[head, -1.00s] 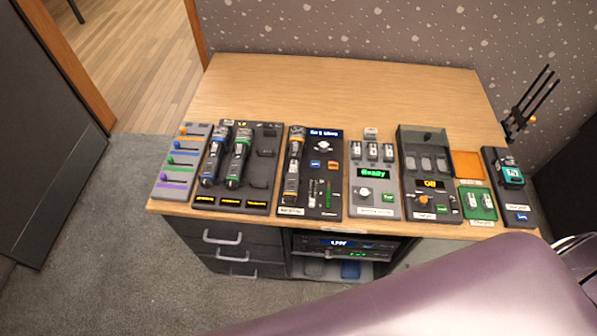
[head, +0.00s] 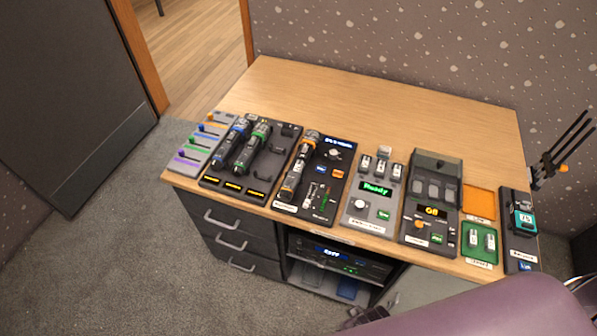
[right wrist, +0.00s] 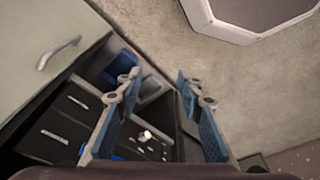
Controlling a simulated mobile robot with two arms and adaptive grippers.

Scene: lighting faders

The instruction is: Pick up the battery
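Small white battery-like cells stand in several places in the head view. Two sit in a green tray (head: 479,258) near the front right edge, for example this battery (head: 473,239). Several stand in the top of a grey unit reading "Ready" (head: 372,208), such as this battery (head: 382,167). Which one is meant is not clear. My right gripper (head: 362,316) shows partly at the bottom, in front of the desk and below its top, away from the cells. In the right wrist view, its two blue-padded fingers (right wrist: 157,95) are apart with nothing between them. My left gripper is not in view.
The wooden desk (head: 370,100) is clear at the back. Along its front stand a fader panel (head: 200,143), microphones in a dock (head: 243,150), a covered tester (head: 431,200), an orange tray (head: 479,201) and a teal device (head: 522,222). Black rods (head: 562,150) rise at right.

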